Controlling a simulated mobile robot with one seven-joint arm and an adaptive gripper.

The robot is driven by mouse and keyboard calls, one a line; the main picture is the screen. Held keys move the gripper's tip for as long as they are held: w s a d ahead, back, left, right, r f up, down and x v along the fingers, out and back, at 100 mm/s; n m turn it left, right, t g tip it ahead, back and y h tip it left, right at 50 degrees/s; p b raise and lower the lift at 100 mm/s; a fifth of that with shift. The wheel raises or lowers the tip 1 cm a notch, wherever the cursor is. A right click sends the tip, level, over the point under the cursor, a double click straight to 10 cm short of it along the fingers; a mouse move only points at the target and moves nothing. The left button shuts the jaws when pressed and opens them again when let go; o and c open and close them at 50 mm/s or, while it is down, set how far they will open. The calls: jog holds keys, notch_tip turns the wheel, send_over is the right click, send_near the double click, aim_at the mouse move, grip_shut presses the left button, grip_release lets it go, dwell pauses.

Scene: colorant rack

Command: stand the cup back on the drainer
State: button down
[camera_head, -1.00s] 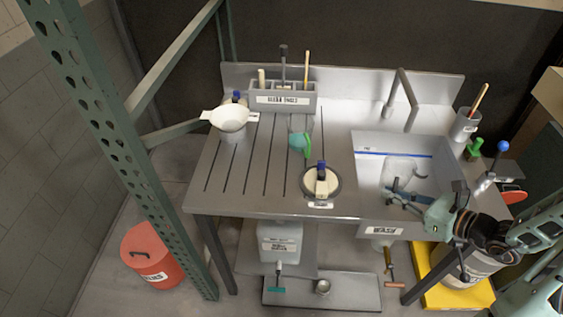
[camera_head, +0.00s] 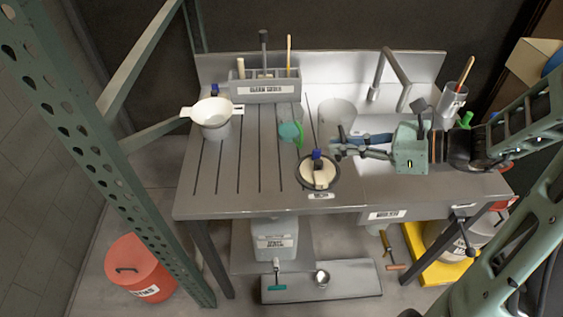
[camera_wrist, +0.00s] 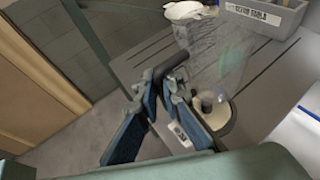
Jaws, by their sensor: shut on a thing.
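The cup (camera_head: 337,117) is clear and see-through, with a dark bent handle that shows in the wrist view (camera_wrist: 172,64). My gripper (camera_head: 340,145) is shut on this handle; in the wrist view the blue-padded fingers (camera_wrist: 157,90) close around it. The cup body (camera_wrist: 213,52) hangs beyond the fingers, over the right part of the drainer. It looks roughly upright; I cannot tell the gap below it. The drainer (camera_head: 211,165) is the grooved steel board on the left of the counter.
On the drainer are a white funnel-topped container (camera_head: 214,115), a green-teal item (camera_head: 290,132) and a round dish with a blue-topped piece (camera_head: 317,172). A grey tool box (camera_head: 264,90) stands behind. The faucet (camera_head: 390,75) is at the right. The drainer's front left is clear.

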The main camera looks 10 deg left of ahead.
jog(key=shift+w+a+f, duration=0.65)
jog(key=shift+a+f, duration=1.5)
jog(key=shift+a, duration=0.1)
jog(key=shift+w+a+f, duration=0.65)
jog(key=shift+a+f, duration=1.45)
jog(key=shift+a, duration=0.15)
jog(key=shift+w+a+f, duration=0.65)
jog(key=shift+a+f, duration=1.5)
jog(key=shift+a, duration=0.1)
jog(key=shift+f, duration=0.15)
jog(key=shift+f, duration=0.15)
jog(key=c, duration=2.1)
grip_release()
jog(key=shift+r, duration=0.25)
